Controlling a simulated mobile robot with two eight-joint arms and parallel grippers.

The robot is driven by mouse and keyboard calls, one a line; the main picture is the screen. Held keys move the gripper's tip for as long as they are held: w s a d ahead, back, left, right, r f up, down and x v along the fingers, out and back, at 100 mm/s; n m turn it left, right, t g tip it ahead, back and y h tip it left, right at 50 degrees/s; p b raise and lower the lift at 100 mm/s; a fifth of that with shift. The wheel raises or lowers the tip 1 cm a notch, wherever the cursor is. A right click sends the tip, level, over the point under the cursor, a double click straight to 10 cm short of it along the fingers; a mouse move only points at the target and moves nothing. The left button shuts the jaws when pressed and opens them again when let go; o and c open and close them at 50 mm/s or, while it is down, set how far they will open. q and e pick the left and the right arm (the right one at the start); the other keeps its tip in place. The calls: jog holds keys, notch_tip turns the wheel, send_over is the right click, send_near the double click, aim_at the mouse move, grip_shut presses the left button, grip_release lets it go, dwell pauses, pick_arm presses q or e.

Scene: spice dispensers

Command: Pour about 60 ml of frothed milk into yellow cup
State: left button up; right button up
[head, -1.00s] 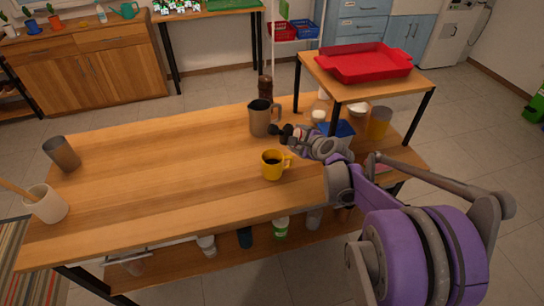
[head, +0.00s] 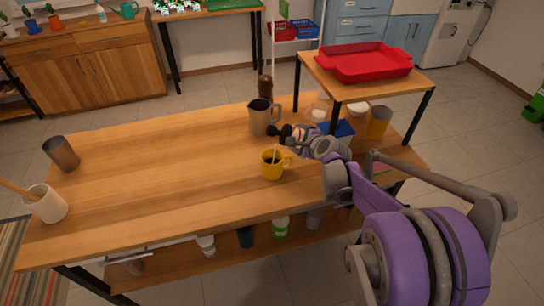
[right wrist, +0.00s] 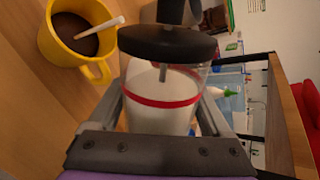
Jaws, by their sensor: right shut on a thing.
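The yellow cup (head: 270,171) stands upright on the wooden table, with dark liquid inside, clearest in the right wrist view (right wrist: 48,45). My right gripper (right wrist: 160,110) is shut on a clear glass frother jar (right wrist: 160,102) with a black lid, a red band and white milk inside. In the head view the jar (head: 298,134) is tipped over, its black top toward the left, just above and right of the cup. My left gripper is not in view.
A grey pitcher (head: 261,119) and dark mill (head: 265,88) stand behind the cup.

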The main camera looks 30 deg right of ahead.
jog(key=shift+f+n+h+b, duration=0.25)
jog(key=shift+n+h+b, duration=0.05)
jog(key=shift+n+h, duration=0.1)
dwell(2.6)
